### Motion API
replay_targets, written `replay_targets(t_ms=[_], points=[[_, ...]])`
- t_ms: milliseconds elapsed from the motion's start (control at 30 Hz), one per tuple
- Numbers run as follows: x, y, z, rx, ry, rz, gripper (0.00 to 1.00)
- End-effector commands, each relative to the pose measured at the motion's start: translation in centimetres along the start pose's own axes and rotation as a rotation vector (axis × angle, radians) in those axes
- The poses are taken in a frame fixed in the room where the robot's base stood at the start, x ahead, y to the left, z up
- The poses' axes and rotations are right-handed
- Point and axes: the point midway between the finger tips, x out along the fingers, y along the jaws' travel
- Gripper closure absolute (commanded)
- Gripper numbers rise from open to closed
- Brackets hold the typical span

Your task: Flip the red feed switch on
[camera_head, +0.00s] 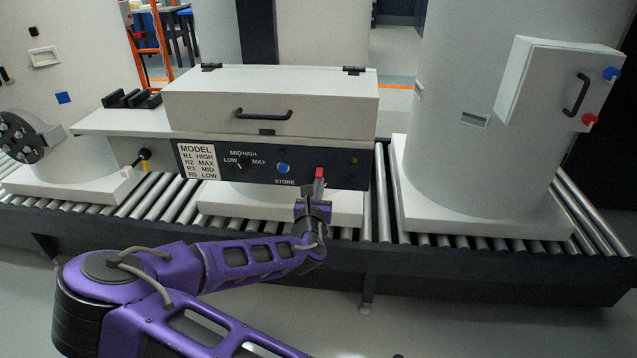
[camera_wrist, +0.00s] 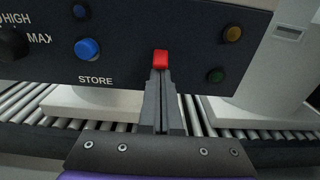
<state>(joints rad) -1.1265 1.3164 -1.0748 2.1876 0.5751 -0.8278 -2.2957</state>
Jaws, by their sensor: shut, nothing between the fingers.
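The red feed switch (camera_head: 320,173) sits low on the right part of the dark control panel (camera_head: 215,172), right of the blue STORE button (camera_head: 283,168). In the wrist view the red switch (camera_wrist: 160,59) shows just beyond my fingertips, near the panel's lower part. My gripper (camera_head: 315,193) is in front of the panel with its fingers shut and nothing between them. In the wrist view my gripper (camera_wrist: 160,76) has its tips at the lower edge of the red switch. I cannot tell whether they touch it. The lower part of the switch is hidden behind the fingers.
A selector knob (camera_wrist: 12,42) is left of the blue button. An amber lamp (camera_wrist: 232,33) and a green one (camera_wrist: 216,75) are to the right. The white box lid (camera_head: 270,95) is closed above the panel. A large white tank (camera_head: 480,130) stands close on the right, on the roller conveyor (camera_head: 382,200).

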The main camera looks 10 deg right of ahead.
Motion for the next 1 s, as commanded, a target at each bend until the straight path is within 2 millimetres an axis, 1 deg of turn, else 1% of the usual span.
replay_targets(t_ms=[667, 900, 1000], points=[[-0.3, 0.0, 0.9, 0.001, 0.116, 0.000, 1.00], [-0.5, 0.0, 1.4, 0.000, 0.191, 0.000, 1.00], [-0.6, 0.0, 1.6, -0.005, 0.188, 0.000, 1.00]])
